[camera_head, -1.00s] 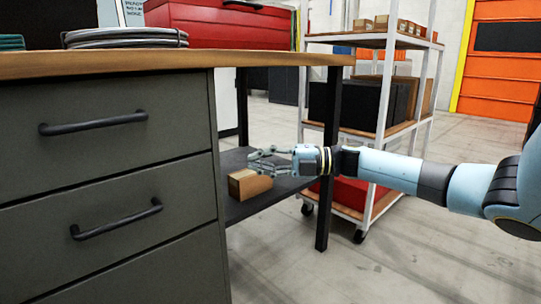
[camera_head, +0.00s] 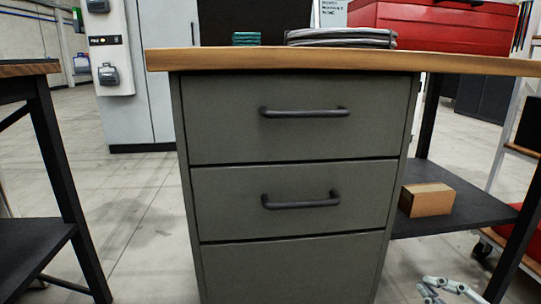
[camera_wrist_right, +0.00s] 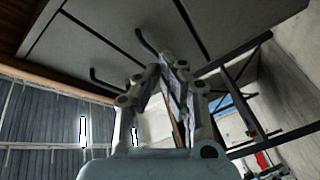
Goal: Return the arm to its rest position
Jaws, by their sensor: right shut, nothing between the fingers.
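My right gripper (camera_head: 450,288) shows at the lower right edge of the head view, low in front of the workbench and below its shelf. Only its fingers are in the picture; the rest of the arm is cut off. In the right wrist view its fingers (camera_wrist_right: 165,65) come together with nothing between them. The cardboard box (camera_head: 427,199) sits on the dark lower shelf (camera_head: 470,212), apart from the gripper. My left gripper is in neither view.
The workbench drawer cabinet (camera_head: 290,200) with dark handles fills the middle. Coiled cable (camera_head: 340,38) and a red toolbox (camera_head: 435,22) are on or behind its top. Another table (camera_head: 55,150) stands left, with open floor (camera_head: 140,205) between.

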